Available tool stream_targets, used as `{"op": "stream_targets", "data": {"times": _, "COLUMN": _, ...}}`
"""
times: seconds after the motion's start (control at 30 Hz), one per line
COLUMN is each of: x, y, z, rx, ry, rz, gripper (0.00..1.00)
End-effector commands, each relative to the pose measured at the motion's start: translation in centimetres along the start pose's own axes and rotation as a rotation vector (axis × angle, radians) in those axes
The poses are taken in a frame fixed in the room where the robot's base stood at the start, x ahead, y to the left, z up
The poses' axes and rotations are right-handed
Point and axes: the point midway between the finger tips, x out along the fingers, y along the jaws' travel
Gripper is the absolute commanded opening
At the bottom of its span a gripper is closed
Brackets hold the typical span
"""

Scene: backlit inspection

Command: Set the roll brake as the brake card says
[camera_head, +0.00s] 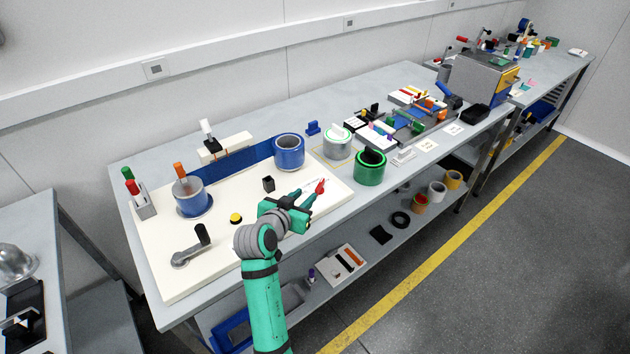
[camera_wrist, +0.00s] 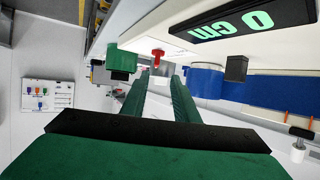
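My gripper (camera_head: 306,204) is over the front right of the white board (camera_head: 220,255). In the wrist view its two green fingers (camera_wrist: 160,80) are apart, with nothing between them. A red knob (camera_head: 320,186) is just beyond the fingertips; it also shows in the wrist view (camera_wrist: 157,55). I cannot tell whether it is the brake. Two blue rolls (camera_head: 190,203) (camera_head: 289,145) stand on the board with a blue web (camera_head: 240,153) between them. A white card with coloured marks (camera_wrist: 47,95) shows in the wrist view; whether it is the brake card I cannot tell.
A crank with a black handle (camera_head: 187,256), a yellow button (camera_head: 236,218) and a small black block (camera_head: 268,184) are on the board. A display (camera_wrist: 245,25) reads "0 cm". A green pot (camera_head: 369,172) stands to the right.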

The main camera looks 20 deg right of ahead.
Motion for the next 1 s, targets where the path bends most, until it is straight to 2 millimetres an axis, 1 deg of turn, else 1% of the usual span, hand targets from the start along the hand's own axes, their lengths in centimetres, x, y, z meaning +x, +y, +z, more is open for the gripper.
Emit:
{"op": "stream_targets", "data": {"times": 0.17, "x": 2.4, "y": 0.7, "z": -0.1, "rx": 0.003, "ry": -0.002, "rz": 0.010, "gripper": 0.27}}
{"op": "stream_targets", "data": {"times": 0.33, "x": 5.6, "y": 1.0, "z": -0.1, "rx": 0.005, "ry": -0.003, "rz": 0.013, "gripper": 0.27}}
{"op": "stream_targets", "data": {"times": 0.5, "x": 8.2, "y": 0.6, "z": 0.0, "rx": 0.002, "ry": -0.001, "rz": 0.008, "gripper": 0.27}}
{"op": "stream_targets", "data": {"times": 0.6, "x": 9.3, "y": 0.4, "z": 0.0, "rx": 0.002, "ry": -0.001, "rz": 0.005, "gripper": 0.27}}
{"op": "stream_targets", "data": {"times": 0.8, "x": 10.5, "y": 0.3, "z": 0.0, "rx": 0.001, "ry": 0.000, "rz": 0.004, "gripper": 0.27}}
{"op": "stream_targets", "data": {"times": 1.0, "x": 10.6, "y": 0.3, "z": 0.0, "rx": 0.001, "ry": 0.000, "rz": 0.003, "gripper": 0.27}}
